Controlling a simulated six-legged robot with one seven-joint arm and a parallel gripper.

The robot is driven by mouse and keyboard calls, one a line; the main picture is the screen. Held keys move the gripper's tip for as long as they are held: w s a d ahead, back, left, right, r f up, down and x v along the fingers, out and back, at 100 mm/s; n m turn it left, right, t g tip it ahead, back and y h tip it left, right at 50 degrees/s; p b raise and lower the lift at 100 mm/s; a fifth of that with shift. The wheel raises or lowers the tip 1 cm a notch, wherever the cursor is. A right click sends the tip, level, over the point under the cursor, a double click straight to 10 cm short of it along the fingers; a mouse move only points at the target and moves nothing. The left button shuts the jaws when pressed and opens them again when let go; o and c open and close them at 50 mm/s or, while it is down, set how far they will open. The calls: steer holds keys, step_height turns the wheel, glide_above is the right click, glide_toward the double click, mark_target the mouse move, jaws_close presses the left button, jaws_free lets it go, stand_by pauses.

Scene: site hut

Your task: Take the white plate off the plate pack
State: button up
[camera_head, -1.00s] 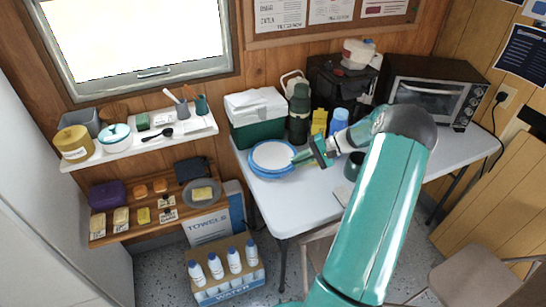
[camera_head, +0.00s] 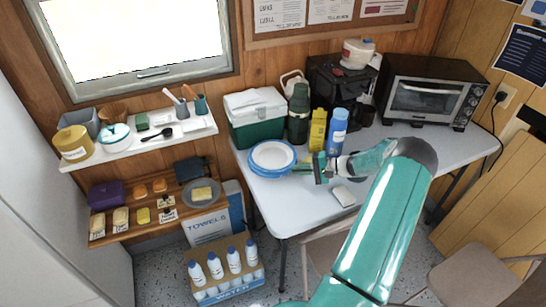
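The white plate (camera_head: 272,155) lies on top of the blue plate pack (camera_head: 270,176), near the left end of the white table. The pack's blue rim shows around the plate. My gripper (camera_head: 303,168) is low over the table, just right of the plate and pack, with its fingers pointing left at their edge. The fingertips are at or very close to the right rim. They are too small to tell whether they touch the plate or are open or shut.
Behind the plate stand a green-and-white cooler (camera_head: 256,116) and a dark green flask (camera_head: 299,115). A yellow bottle (camera_head: 318,130) and a blue bottle (camera_head: 337,131) stand behind my gripper. A small white block (camera_head: 344,195) lies near the table's front edge.

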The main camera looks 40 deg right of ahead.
mark_target(283, 169)
steer(key=x, duration=0.5)
steer(key=shift+w, duration=0.2)
jaws_close()
